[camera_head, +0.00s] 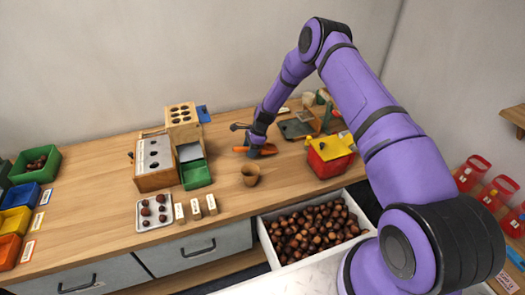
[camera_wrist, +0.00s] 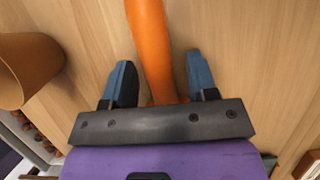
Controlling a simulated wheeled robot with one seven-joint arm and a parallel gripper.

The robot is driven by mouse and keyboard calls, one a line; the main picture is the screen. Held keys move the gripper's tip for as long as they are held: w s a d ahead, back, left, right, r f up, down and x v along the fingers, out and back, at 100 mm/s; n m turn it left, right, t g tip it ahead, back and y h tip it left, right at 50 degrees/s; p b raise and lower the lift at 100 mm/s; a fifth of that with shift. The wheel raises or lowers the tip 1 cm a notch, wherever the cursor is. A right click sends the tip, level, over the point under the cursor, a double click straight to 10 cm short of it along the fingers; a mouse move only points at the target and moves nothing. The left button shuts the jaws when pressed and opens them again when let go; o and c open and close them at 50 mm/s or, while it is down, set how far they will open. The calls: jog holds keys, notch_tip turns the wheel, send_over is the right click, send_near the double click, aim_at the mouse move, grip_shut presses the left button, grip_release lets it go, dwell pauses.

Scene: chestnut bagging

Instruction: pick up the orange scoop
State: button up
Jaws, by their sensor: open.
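The orange scoop (camera_head: 268,149) lies on the wooden table, partly hidden behind my gripper (camera_head: 253,151) in the head view. In the wrist view the scoop's orange length (camera_wrist: 154,50) runs between the two blue fingers of my gripper (camera_wrist: 160,82). The fingers are open, with a gap on each side of the scoop. I cannot see them touching it. The scoop's far end is outside the wrist view, and its near end is hidden behind the gripper's dark body.
A brown cup (camera_head: 250,175) stands close by, also at the left in the wrist view (camera_wrist: 28,68). A red and yellow box (camera_head: 330,155) stands to the right. An open drawer of chestnuts (camera_head: 268,240) is in front. A wooden sorter (camera_head: 153,165) stands left.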

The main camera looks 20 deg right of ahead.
jog(key=shift+a+f, duration=0.2)
jog(key=shift+f, duration=0.45)
jog(key=shift+c, duration=0.2)
grip_shut()
jog(key=shift+r, duration=0.1)
notch_tip(320, 180, up, 10)
jog(key=shift+f, duration=0.1)
